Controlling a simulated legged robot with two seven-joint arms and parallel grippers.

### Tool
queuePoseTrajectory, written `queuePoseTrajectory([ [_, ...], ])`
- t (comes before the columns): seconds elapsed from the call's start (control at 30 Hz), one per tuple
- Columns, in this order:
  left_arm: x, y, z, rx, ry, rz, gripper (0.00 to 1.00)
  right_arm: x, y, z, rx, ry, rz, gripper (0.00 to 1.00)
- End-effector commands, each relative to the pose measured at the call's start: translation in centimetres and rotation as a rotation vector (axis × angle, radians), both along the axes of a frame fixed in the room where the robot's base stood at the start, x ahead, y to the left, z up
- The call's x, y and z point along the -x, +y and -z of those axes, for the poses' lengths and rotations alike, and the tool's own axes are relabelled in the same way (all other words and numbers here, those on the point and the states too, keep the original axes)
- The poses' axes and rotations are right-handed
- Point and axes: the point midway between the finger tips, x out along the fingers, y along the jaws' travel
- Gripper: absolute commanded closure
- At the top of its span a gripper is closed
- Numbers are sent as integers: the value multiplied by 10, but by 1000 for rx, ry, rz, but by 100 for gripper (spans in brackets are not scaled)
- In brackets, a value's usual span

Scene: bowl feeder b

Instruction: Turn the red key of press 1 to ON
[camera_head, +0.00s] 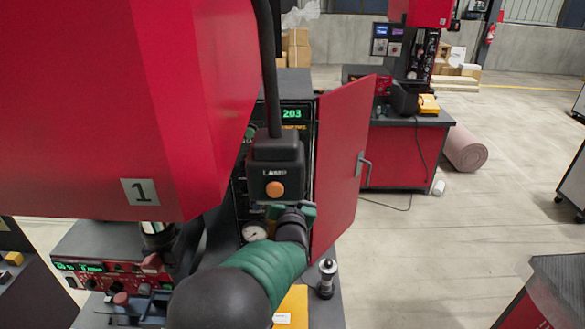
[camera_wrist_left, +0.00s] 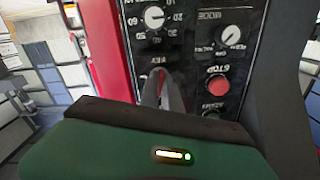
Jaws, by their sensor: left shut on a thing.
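Press 1 (camera_head: 215,85) is the big red machine at the left of the head view, with a "1" plate on its side. Its black control panel (camera_wrist_left: 195,55) fills the middle of the left wrist view, with dials and a label reading KEY upside down. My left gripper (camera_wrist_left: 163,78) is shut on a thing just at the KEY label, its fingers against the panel. In the head view my left gripper (camera_head: 292,214) reaches the panel below the lamp box. My right gripper is not in view.
A black lamp box (camera_head: 275,165) with an orange button hangs just above my left gripper. The open red door (camera_head: 340,155) stands close to its right. A red stop button (camera_wrist_left: 218,84) is beside the fingers. A green display (camera_head: 292,114) reads 203. Open floor lies farther right.

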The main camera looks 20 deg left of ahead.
Motion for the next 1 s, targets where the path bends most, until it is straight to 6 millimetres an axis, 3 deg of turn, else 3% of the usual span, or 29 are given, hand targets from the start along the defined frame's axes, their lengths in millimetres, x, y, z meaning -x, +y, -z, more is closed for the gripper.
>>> queuePoseTrajectory([
  [0.2, 0, -1, -2, -99, 27, 2, 100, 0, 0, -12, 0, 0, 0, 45],
  [0.63, 0, -1, -1, -134, 38, 2, 100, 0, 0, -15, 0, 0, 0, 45],
  [1.0, 0, -1, -3, -314, 90, 3, 100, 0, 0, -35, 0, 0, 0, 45],
])
